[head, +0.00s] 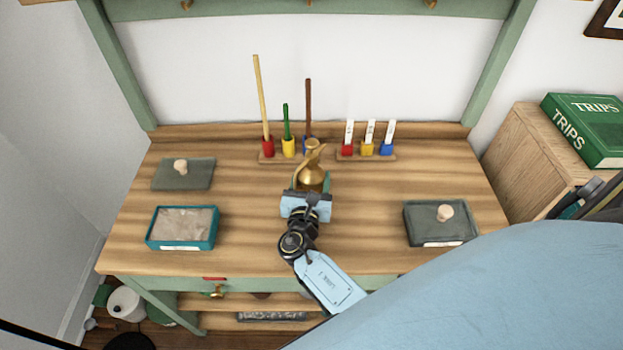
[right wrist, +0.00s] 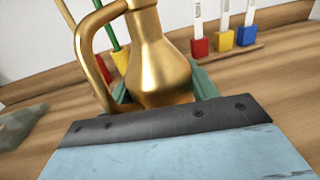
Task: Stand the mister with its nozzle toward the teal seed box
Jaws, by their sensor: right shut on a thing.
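The brass mister (head: 313,172) is near the middle of the bench, its body roughly upright. My right gripper (head: 311,186) is shut on its lower body; green finger pads show beside it. In the right wrist view the mister (right wrist: 160,70) has a curved handle-like loop on its left side, and its top is cut off. The open teal seed box (head: 151,240), with pale contents, stands at the left front, apart from the mister. My left gripper is not in view.
A grey-green lid with a knob (head: 168,182) lies behind the teal box. A dark lidded box (head: 420,230) stands at the right. Behind the mister are a rack of colored pots with sticks (head: 268,148) and a rack of labelled pots (head: 367,149). Bench between mister and teal box is clear.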

